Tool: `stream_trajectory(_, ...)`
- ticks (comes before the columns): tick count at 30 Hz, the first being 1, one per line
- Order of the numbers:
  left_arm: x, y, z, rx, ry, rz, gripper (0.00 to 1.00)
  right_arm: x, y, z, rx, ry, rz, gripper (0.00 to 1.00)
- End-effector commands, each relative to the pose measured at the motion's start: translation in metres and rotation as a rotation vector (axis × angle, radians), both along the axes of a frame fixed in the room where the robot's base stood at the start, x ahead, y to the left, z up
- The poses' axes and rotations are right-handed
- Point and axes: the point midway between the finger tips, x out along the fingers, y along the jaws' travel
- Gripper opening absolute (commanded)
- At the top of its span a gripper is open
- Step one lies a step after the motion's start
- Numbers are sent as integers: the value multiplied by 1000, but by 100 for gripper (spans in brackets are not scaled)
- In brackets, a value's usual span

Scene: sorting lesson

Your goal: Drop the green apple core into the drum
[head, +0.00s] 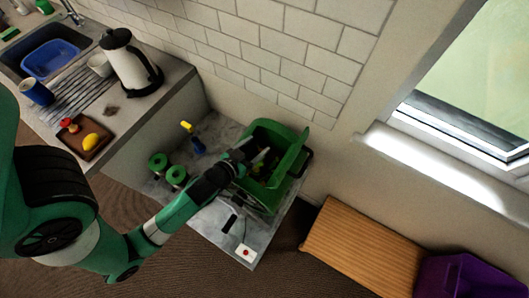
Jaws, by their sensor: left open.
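A green bin with its lid tilted open (290,158), which looks like the drum, stands at the back right of the low grey surface. My left arm reaches in from the left, and my left gripper (256,158) is over the mouth of the bin. It is open; its fingers are small and dark against the inside of the bin. I cannot make out a green apple core in this view; the inside of the bin is partly hidden by the gripper and the shadow. My right gripper is not in view.
Two green-topped jars (177,175) and a blue and yellow bottle (194,140) stand left of the bin. A wooden bench (360,250) and a purple container (460,277) are to the right.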

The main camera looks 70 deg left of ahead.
Motion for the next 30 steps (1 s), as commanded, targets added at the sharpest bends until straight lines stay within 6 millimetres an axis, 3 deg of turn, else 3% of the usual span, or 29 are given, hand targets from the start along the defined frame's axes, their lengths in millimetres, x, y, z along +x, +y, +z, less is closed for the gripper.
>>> stream_trajectory(5,-16,-11,8,0,2,-3,72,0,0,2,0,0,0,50)
stream_trajectory(13,-72,-45,32,3,2,-11,72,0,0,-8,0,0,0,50)
stream_trajectory(21,-88,-55,41,0,3,-6,72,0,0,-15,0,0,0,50)
stream_trajectory(30,-91,-55,45,1,-1,0,72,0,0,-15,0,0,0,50)
